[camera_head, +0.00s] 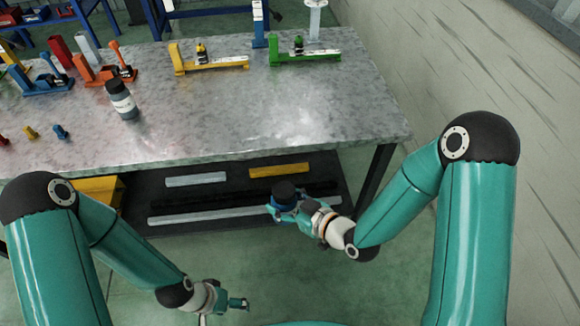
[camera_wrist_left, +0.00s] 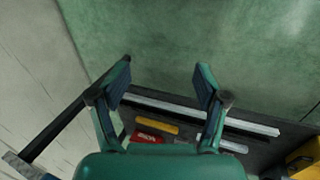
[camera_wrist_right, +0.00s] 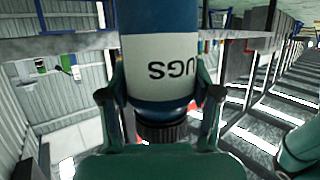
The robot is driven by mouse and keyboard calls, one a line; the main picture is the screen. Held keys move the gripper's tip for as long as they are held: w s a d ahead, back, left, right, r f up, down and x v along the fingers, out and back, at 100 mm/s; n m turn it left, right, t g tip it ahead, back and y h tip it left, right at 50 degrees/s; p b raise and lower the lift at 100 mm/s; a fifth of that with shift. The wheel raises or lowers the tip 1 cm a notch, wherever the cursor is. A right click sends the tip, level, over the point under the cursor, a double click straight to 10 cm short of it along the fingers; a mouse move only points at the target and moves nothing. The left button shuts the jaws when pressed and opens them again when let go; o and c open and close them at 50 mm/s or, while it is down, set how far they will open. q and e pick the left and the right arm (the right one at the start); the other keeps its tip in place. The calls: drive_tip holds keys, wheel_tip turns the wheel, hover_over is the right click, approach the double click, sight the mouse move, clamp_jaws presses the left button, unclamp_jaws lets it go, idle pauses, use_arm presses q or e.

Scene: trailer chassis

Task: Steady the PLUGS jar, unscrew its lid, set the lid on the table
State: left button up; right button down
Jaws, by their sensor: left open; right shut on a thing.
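The PLUGS jar is in my right gripper (camera_head: 286,204), off the front edge of the table. In the right wrist view the jar (camera_wrist_right: 160,30) is blue with a white label whose visible letters read "UGS" upside down. Its black ribbed lid (camera_wrist_right: 162,132) is on the jar, between the fingers near the palm. The lid also shows in the head view (camera_head: 285,190), facing up. My right gripper's fingers (camera_wrist_right: 160,95) are shut around the jar. My left gripper (camera_head: 238,303) is open and empty, low and left of the jar; its fingers are apart in the left wrist view (camera_wrist_left: 166,82).
The grey table (camera_head: 260,105) has wide clear room at its middle and right. Another dark jar with a white label (camera_head: 123,101) stands on its left. A yellow fixture (camera_head: 210,64) and a green fixture (camera_head: 305,57) stand at the back. A lower shelf (camera_head: 240,202) holds bars.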

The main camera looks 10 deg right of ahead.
use_arm(q)
drive_tip(key=w+r+m+g+y, duration=0.2)
drive_tip(key=w+r+m, duration=0.5)
drive_tip(key=m, duration=0.7)
drive_tip(key=w+r+m+g+y, duration=0.15)
drive_tip(key=w+r+m, duration=0.6)
drive_tip(key=m, duration=0.75)
wheel_tip(320, 180, up, 17)
drive_tip(key=m+t, duration=0.4)
drive_tip(key=m, duration=0.2)
hover_over(289, 186)
drive_tip(key=a, duration=0.1)
drive_tip(key=shift+w+f+g+y, duration=0.1)
drive_tip(key=shift+w+g+y, duration=0.1)
drive_tip(key=shift+g+y, duration=0.05)
drive_tip(key=shift+s+d, duration=0.2)
drive_tip(key=shift+d, duration=0.15)
drive_tip(key=shift+d+f, duration=0.1)
drive_tip(key=shift+f, duration=3.85)
